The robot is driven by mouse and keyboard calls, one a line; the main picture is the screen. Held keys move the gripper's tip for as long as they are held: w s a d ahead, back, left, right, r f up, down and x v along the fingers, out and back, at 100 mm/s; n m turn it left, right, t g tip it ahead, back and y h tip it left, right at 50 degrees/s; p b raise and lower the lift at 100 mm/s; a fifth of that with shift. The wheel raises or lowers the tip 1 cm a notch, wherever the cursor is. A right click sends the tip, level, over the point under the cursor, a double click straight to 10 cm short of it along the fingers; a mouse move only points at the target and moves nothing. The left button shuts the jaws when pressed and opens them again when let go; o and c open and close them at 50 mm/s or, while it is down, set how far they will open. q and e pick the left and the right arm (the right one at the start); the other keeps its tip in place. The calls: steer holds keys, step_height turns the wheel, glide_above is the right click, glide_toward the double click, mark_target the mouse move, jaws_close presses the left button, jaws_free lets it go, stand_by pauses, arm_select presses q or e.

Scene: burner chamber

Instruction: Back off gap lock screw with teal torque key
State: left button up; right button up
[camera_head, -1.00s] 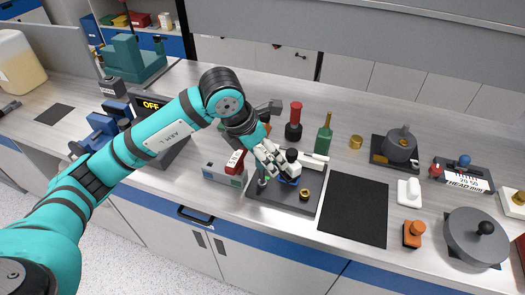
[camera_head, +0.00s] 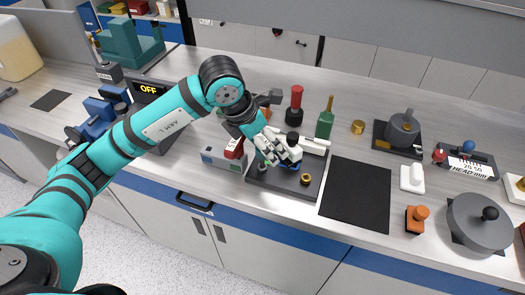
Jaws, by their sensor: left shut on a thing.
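My left gripper (camera_head: 284,156) is over the dark fixture plate (camera_head: 285,180), shut on a small blue part (camera_head: 290,164) that its pale fingers largely hide. A black knob (camera_head: 293,138) and a white bar (camera_head: 316,145) show right behind the fingers. A brass ring (camera_head: 306,179) and a small grey post (camera_head: 263,168) are on the plate. The gap lock screw cannot be made out. A green-handled tool (camera_head: 325,120) stands upright behind the plate; whether it is the teal torque key is unclear. My right gripper is not in view.
A red-handled tool (camera_head: 296,103) stands behind the fixture. A grey box with a red top (camera_head: 223,160) is close on its left. A black mat (camera_head: 357,195) lies clear on the right, with an orange-knobbed block (camera_head: 416,220) and a round grey weight (camera_head: 480,222) beyond.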

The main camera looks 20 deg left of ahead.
arm_select(q)
steer(key=shift+b, duration=0.3)
stand_by(0.4)
steer(key=shift+d+f+n+t+y, duration=0.15)
steer(key=shift+n+t+y, duration=0.2)
steer(key=shift+n, duration=0.65)
steer(key=n+y, duration=0.1)
steer(key=n, duration=0.2)
steer(key=shift+b, duration=0.4)
